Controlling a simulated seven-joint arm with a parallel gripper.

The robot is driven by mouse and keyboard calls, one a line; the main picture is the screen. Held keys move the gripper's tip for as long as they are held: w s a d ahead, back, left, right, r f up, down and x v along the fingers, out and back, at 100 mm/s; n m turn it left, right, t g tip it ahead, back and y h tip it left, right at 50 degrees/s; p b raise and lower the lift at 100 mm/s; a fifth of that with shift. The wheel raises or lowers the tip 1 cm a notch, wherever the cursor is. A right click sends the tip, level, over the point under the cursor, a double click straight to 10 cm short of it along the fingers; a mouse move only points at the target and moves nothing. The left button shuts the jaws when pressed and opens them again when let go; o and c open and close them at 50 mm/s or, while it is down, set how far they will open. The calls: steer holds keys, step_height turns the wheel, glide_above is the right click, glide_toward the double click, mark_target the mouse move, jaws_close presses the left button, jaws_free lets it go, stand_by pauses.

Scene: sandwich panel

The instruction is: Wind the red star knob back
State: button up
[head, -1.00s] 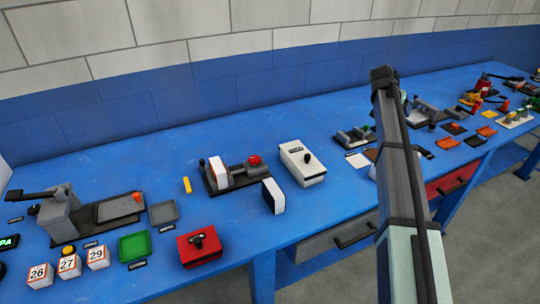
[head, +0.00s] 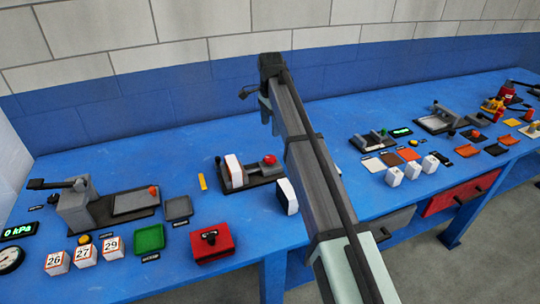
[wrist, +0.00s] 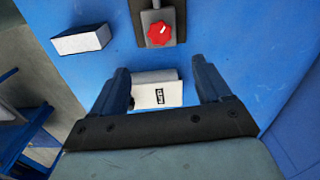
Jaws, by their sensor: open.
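The red star knob (head: 270,159) stands at the right end of a dark fixture (head: 254,175) in the middle of the bench. In the wrist view the red knob (wrist: 159,33) is at top centre, on a grey slide, beyond my fingertips and apart from them. My gripper (wrist: 160,70) is open and empty, with its two dark fingers spread left and right. A white labelled box (wrist: 155,92) shows below, between the fingers. In the head view my arm hides the gripper and that box.
A white-and-black block (head: 287,196) stands right of the knob fixture; it also shows in the wrist view (wrist: 80,40). A red box (head: 211,243) and a green tray (head: 149,238) are to the left. A yellow stick (head: 202,182) lies by the fixture.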

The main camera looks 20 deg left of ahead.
mark_target(270, 158)
step_height(270, 158, down, 14)
steer(key=shift+a+r, duration=0.1)
stand_by(0.5)
steer(key=c, duration=1)
